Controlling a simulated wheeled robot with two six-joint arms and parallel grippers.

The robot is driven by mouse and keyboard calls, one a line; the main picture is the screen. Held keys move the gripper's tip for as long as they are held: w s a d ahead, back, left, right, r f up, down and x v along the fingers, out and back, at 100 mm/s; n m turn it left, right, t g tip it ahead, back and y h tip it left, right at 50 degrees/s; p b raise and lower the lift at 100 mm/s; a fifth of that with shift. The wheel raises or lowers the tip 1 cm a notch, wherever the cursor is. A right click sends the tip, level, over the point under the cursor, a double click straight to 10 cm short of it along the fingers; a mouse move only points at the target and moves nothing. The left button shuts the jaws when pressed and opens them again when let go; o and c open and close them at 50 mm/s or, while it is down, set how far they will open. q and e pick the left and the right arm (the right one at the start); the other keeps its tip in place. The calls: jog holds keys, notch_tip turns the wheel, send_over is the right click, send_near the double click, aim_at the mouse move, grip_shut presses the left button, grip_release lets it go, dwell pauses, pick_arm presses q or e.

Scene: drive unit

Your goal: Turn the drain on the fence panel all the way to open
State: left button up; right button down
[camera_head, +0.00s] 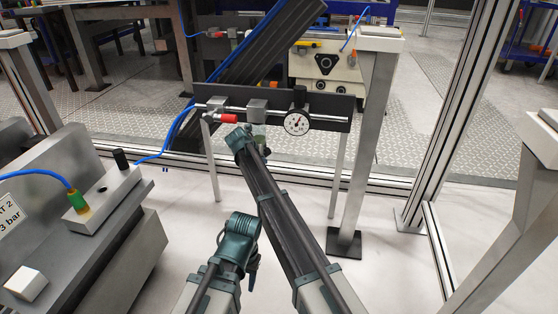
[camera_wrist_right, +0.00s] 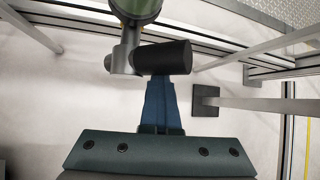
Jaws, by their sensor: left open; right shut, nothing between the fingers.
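The drain shows in the right wrist view as a grey fitting with a black cylindrical handle (camera_wrist_right: 165,57) lying sideways to the right. It hangs under a green bowl (camera_wrist_right: 136,8). The fence panel (camera_head: 228,95) is a dark plate in the head view, where my right arm mostly hides the drain. My right gripper (camera_head: 248,140) is just in front of it. Its blue fingers (camera_wrist_right: 162,90) are shut and empty, with tips close under the handle; I cannot tell whether they touch. My left gripper (camera_head: 240,232) is lower and nearer, away from the panel, open, with its fingers hard to make out.
The panel carries a red-handled valve (camera_head: 230,118) left of the drain and a round gauge (camera_head: 297,123) on the right. A blue hose (camera_head: 172,140) runs left to a grey machine (camera_head: 85,235). A metal post (camera_head: 370,140) stands right. Floor between is clear.

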pick_arm(q)
jog(key=shift+w+r+p, duration=0.15)
jog(key=shift+r+p, duration=0.5)
jog(key=shift+r, duration=0.1)
pick_arm(e)
jog(key=shift+w+a+r, duration=0.2)
jog(key=shift+a+r, duration=0.2)
jog(key=shift+a, duration=0.1)
jog(key=shift+w+a+r, duration=0.15)
jog(key=shift+a+r, duration=0.2)
jog(key=shift+a, duration=0.1)
